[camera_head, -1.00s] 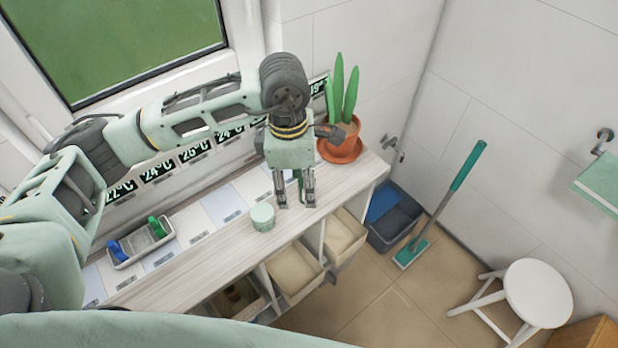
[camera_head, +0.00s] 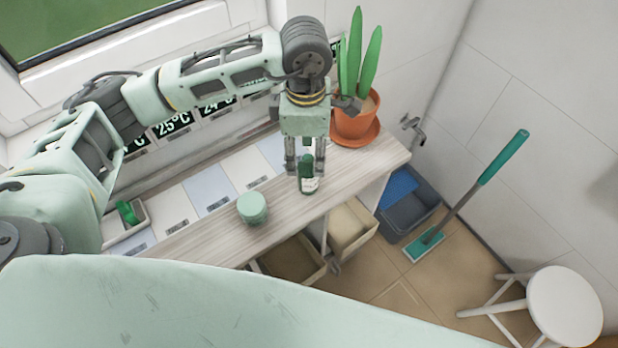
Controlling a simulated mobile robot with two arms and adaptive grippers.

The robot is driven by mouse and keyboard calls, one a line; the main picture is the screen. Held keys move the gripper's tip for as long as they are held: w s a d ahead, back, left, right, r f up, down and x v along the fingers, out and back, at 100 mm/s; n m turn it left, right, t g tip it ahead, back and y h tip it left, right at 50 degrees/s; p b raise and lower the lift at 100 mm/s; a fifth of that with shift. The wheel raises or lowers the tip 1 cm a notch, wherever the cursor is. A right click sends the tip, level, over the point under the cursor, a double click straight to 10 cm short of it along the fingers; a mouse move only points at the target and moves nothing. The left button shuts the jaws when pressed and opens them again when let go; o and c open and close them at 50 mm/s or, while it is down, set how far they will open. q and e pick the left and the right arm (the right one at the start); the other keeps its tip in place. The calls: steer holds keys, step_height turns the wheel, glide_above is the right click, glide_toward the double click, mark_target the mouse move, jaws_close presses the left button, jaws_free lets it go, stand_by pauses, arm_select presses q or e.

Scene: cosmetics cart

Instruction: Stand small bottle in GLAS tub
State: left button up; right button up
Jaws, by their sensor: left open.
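A small dark green bottle (camera_head: 306,174) with a white label stands on the wooden counter, near its front edge. My left gripper (camera_head: 305,172) points down over it. Its two fingers are open, one on each side of the bottle; whether they touch it is unclear. My right gripper is not in view. No GLAS lettering is readable. Beige open tubs sit below the counter, one at the right (camera_head: 368,238) and one further left (camera_head: 278,277); I cannot tell which tub is meant.
A pale green round jar (camera_head: 252,207) stands left of the bottle. A potted plant (camera_head: 355,122) on an orange saucer is behind right. A grey tray (camera_head: 143,209) holds a green bottle. Bins (camera_head: 408,212), a mop (camera_head: 466,200) and a white stool (camera_head: 563,300) are on the floor.

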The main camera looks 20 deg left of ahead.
arm_select(q)
steer(key=shift+s+f+p, duration=0.15)
steer(key=shift+f+p, duration=0.25)
steer(key=shift+f, duration=0.3)
steer(key=shift+s+f+p, duration=0.15)
steer(key=shift+f+p, duration=0.2)
steer(key=shift+f, duration=0.3)
step_height(320, 180, down, 5)
steer(key=shift+w+d+r+p, duration=0.15)
steer(key=shift+r+p, duration=0.05)
steer(key=shift+p, duration=0.95)
steer(key=shift+f, duration=0.3)
steer(key=shift+c, duration=0.5)
steer(key=c, duration=1.1)
